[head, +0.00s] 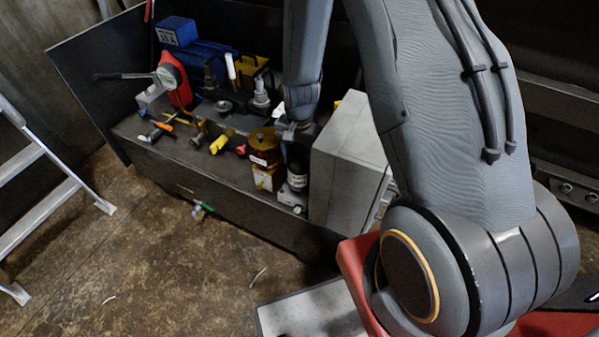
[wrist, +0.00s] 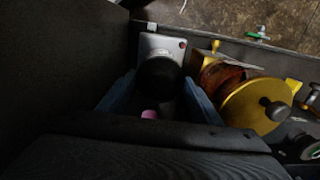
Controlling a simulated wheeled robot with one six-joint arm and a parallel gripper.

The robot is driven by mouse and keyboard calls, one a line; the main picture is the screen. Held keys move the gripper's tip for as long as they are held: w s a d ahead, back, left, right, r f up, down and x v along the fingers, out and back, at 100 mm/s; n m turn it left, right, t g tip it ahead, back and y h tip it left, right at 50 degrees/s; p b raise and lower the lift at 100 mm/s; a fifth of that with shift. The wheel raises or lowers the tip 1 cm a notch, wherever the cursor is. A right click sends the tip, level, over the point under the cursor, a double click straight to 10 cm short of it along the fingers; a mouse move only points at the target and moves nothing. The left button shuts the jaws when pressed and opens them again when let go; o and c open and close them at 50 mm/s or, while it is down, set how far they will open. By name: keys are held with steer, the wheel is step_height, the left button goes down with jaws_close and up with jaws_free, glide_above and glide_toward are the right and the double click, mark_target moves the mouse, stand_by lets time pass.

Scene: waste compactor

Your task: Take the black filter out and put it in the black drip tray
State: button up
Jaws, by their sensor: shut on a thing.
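The black filter (head: 297,178) is a dark upright cylinder with a pale label, at the right end of the machine's deck beside the grey cabinet. My gripper (head: 297,137) is directly above it, pointing down, with its fingertips hard to make out in the head view. In the wrist view my gripper (wrist: 158,92) has a blue-grey finger on each side of the filter's round black body (wrist: 157,73) and is shut on it. A pale metal mount (wrist: 164,44) shows just beyond the filter; whether the filter is still seated is hidden. I cannot pick out the black drip tray.
A brass-coloured round housing (wrist: 255,106) with a black knob stands close to the right in the wrist view. The grey cabinet (head: 347,160) is close to the filter's right. Yellow valves (head: 224,142), a red lever unit (head: 175,83) and a blue motor (head: 205,62) crowd the deck leftward.

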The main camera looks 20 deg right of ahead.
steer(key=shift+c, duration=1.4)
steer(key=n+p, duration=0.1)
steer(key=n, duration=0.2)
steer(key=shift+r, duration=0.1)
steer(key=shift+n, duration=1.1)
steer(key=shift+n+p, duration=0.4)
steer(key=shift+n, duration=0.8)
steer(key=shift+a+n, duration=0.1)
steer(key=shift+n, duration=1)
steer(key=shift+c, duration=1.7)
steer(key=shift+n, duration=0.3)
steer(key=shift+c, duration=0.2)
